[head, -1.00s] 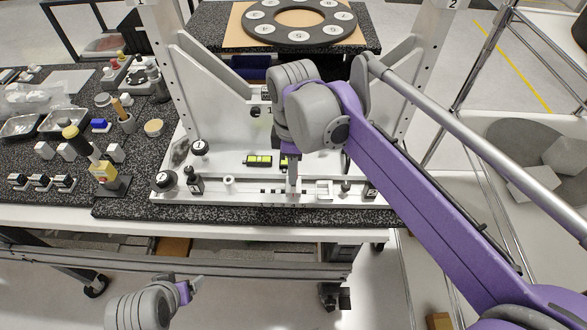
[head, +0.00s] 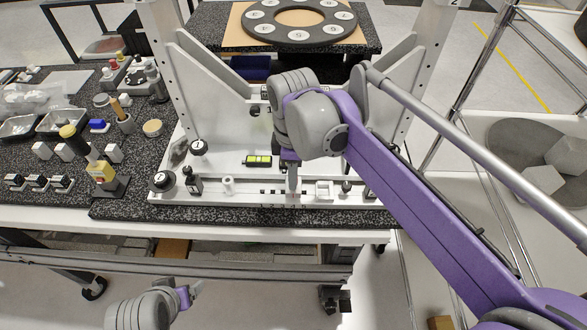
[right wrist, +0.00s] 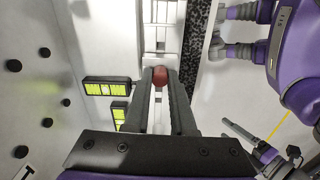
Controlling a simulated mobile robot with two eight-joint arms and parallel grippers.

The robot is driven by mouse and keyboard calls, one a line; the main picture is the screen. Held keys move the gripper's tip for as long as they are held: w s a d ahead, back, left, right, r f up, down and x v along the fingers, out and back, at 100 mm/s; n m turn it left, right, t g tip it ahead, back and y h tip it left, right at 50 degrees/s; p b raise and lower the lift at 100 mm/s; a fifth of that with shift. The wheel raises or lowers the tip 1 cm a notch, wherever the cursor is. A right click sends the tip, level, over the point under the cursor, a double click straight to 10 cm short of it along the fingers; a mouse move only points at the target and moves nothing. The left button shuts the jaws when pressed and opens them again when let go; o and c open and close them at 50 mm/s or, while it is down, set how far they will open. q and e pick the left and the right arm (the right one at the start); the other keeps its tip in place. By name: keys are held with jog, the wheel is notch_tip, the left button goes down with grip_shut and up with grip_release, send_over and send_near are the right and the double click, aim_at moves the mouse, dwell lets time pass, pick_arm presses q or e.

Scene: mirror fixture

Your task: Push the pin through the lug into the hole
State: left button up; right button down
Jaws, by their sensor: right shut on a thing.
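My right gripper (head: 292,184) points down at the front rail (head: 245,190) of the white fixture. In the right wrist view its two fingers (right wrist: 160,84) are shut on a red, round-ended piece (right wrist: 160,75), which looks like the pin's head. The rest of the pin is hidden. Just beyond the red end is a pale slotted block (right wrist: 160,35), perhaps the lug; I cannot make out the hole or tell whether the pin is in it. My left gripper (head: 191,291) is low at the lower left, away from the fixture, and seems empty; its jaw opening is unclear.
A yellow-green indicator (head: 258,160) sits on the fixture behind the rail. Black knobs (head: 163,180) and a small white cylinder (head: 228,185) stand left of my right gripper. Cups, blocks and trays crowd the dark table (head: 140,185) at left.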

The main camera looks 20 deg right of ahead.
jog(key=shift+f, duration=0.1)
jog(key=c, duration=0.7)
grip_release()
notch_tip(320, 180, up, 11)
jog(key=shift+f+p, duration=0.1)
jog(key=shift+p, duration=0.4)
